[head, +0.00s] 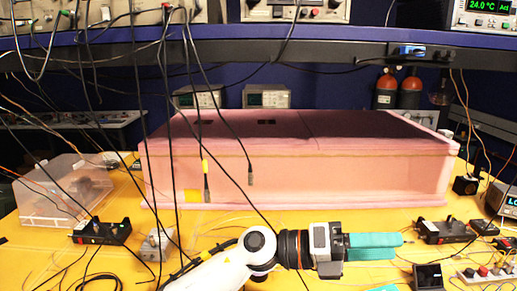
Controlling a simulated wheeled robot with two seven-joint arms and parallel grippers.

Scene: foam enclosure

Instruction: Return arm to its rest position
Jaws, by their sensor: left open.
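My left arm comes in at the bottom edge, white with a dark and orange wrist band. Its gripper (398,243) points to the right, level, with teal fingers. It is open, though the fingers overlap in this view and the gap between them is hard to see. No object shows between them. The gripper is in front of the pink foam enclosure (300,180), above the yellow table. A teal strip (384,288) shows at the bottom edge; I cannot tell what it belongs to. My right gripper is not clearly in view.
Black cables (174,120) hang in front of the enclosure. Small devices (443,231) and instruments crowd the right. A dark shelf (250,55) crosses above.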

